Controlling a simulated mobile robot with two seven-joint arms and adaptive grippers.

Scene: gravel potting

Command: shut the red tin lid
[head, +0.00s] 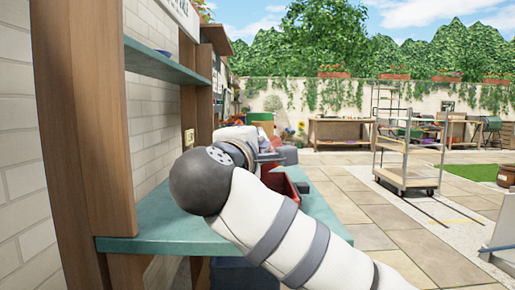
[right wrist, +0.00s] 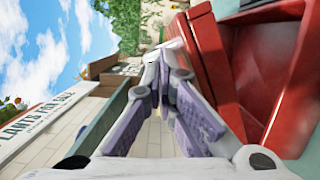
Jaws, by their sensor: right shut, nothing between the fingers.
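The red tin (head: 289,183) stands on the teal shelf in the head view, partly hidden behind my right arm. In the right wrist view the red tin (right wrist: 291,125) fills the right side, and I see into its shaded inside, so it stands open. A red slab (right wrist: 208,62) along its near side looks like the raised lid; its hinge is not clear. My right gripper (right wrist: 163,58) is shut and empty, with its fingers beside this slab. I cannot tell whether they touch it. In the head view the right gripper is mostly hidden by its own wrist. My left gripper is out of view.
The teal shelf (head: 165,243) runs under my right arm, with a wooden post (head: 80,130) at left and an upper shelf (head: 160,65) above. A wheeled rack (head: 405,178) stands farther off on the paving. The paving between is clear.

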